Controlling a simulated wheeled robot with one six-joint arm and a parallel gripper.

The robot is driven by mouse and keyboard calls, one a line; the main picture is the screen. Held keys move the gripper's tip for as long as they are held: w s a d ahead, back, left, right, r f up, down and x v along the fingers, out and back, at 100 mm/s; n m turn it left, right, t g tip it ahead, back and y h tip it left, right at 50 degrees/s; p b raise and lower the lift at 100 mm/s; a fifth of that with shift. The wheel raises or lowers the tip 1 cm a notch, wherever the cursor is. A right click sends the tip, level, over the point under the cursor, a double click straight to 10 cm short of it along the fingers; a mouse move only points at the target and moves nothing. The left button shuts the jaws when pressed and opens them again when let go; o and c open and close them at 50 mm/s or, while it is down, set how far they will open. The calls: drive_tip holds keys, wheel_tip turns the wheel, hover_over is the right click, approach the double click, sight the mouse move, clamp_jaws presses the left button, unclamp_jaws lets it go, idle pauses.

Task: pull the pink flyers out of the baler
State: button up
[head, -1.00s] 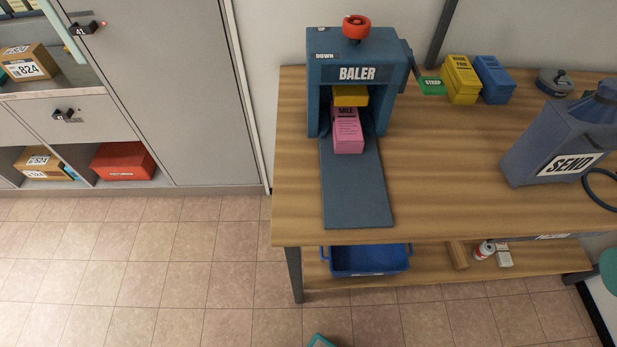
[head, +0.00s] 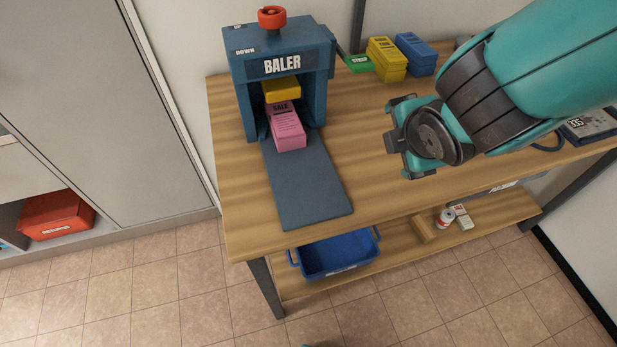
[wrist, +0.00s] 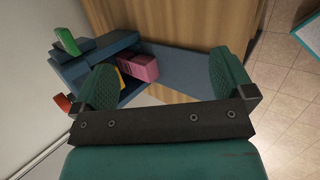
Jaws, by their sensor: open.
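The pink flyers (head: 287,131) are a stack lying at the mouth of the blue baler (head: 283,66), with their front part sticking out onto its dark bed plate (head: 306,190). A yellow block (head: 282,89) sits above their rear part inside the baler, and their back end is hidden. My gripper (head: 392,138) is to the right of the baler, above the table and apart from the flyers. In the wrist view its two fingers (wrist: 166,82) are spread with nothing between them.
A blue bin (head: 338,255) and a can (head: 446,218) are on the lower shelf. The red wheel (head: 272,17) tops the baler.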

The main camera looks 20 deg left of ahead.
drive_tip(key=s+a+f+n+t+y, duration=0.1)
drive_tip(key=a+f+n, duration=0.2)
drive_tip(key=n, duration=0.3)
drive_tip(key=s+a+f+n+t+y+b, duration=0.1)
drive_tip(key=s+a+f+n+y, duration=0.1)
drive_tip(key=a+n, duration=0.4)
drive_tip(key=s+a+f+n+t+y+b, duration=0.1)
drive_tip(key=a+f+n+y, duration=0.1)
drive_tip(key=a+n, duration=0.3)
drive_tip(key=shift+s+a+f+n, duration=0.15)
drive_tip(key=shift+f+n, duration=0.25)
drive_tip(key=shift+f, duration=0.5)
drive_tip(key=shift+s+a+n+y, duration=0.2)
drive_tip(key=shift+n+y, duration=0.2)
drive_tip(key=shift+t, duration=0.3)
